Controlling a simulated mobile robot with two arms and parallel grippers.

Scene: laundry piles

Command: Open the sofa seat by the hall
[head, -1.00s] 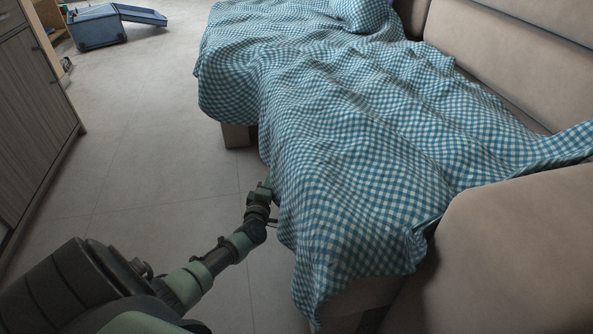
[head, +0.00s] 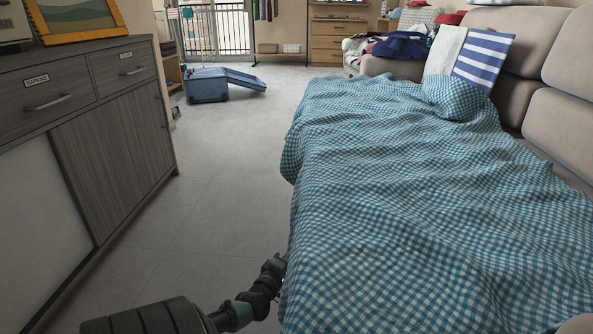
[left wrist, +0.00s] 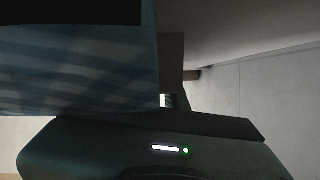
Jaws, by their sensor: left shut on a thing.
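The sofa seat is covered by a blue-and-white checked blanket (head: 420,200) that hangs over its front edge in the head view. My left gripper (head: 281,262) is at the blanket's left edge, low on the sofa front. Its fingertips are hidden by the cloth. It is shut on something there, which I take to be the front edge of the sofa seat. In the left wrist view the dark blanket (left wrist: 80,75) hangs close in front of the gripper body, and the gripped part is hidden. My right gripper is not in view.
A grey cabinet (head: 110,150) stands at the left. A strip of bare floor (head: 200,215) lies between it and the sofa. A blue case (head: 207,86) with its lid open lies farther back. Cushions (head: 483,58) and clothes (head: 398,45) lie at the sofa's far end.

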